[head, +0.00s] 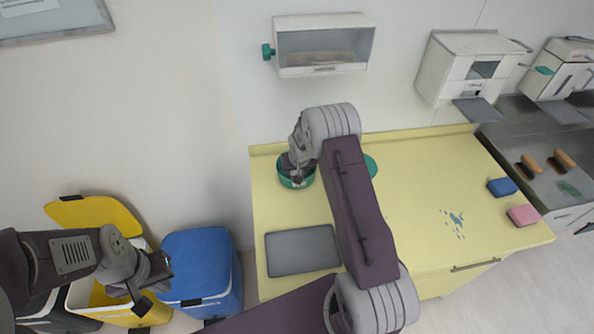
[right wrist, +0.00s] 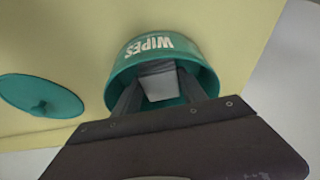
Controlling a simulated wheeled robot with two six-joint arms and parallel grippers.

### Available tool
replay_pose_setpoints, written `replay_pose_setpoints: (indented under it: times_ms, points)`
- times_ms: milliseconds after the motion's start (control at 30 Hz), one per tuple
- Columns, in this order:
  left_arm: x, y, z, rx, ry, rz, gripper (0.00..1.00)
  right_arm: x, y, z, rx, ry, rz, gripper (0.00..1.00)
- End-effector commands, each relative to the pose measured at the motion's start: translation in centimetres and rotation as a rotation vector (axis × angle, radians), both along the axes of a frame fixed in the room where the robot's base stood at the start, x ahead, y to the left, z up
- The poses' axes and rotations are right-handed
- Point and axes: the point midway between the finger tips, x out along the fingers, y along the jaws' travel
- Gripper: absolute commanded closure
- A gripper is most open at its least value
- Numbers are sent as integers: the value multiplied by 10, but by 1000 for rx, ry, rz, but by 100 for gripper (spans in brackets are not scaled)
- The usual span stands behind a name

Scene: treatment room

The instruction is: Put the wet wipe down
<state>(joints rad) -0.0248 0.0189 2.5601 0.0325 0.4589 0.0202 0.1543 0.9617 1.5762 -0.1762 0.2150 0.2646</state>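The wet wipe (right wrist: 160,82) shows in the right wrist view as a small white-grey piece in the mouth of a green tub marked WIPES (right wrist: 122,70). My right gripper (right wrist: 159,90) reaches into this tub, with one dark finger against each side of the wipe. In the head view the tub (head: 284,180) stands at the back left of the yellow counter, and my right gripper (head: 297,175) is over it, partly hidden by its own wrist. My left gripper (head: 155,284) is open and empty, near the yellow and blue bins.
A round green lid (right wrist: 42,95) lies beside the tub. A grey tray (head: 302,250) is at the counter's front left. Blue spots (head: 454,222) mark the counter's right part, with a blue sponge (head: 502,187) and a pink sponge (head: 523,215) nearby. A blue bin (head: 200,260) and a yellow bin (head: 100,215) stand left.

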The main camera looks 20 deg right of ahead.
Motion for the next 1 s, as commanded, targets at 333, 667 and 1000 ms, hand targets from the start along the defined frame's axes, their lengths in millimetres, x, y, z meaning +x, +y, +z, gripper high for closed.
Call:
replay_pose_setpoints:
  times_ms: [333,667,1000]
  points:
    - [0,0,1,0,0,0,100,0,0,1,0,0,0,32]
    - [0,0,-1,0,0,0,100,-15,4,44,-1,-4,1,32]
    - [0,0,-6,0,0,0,100,-40,11,105,-1,-1,1,32]
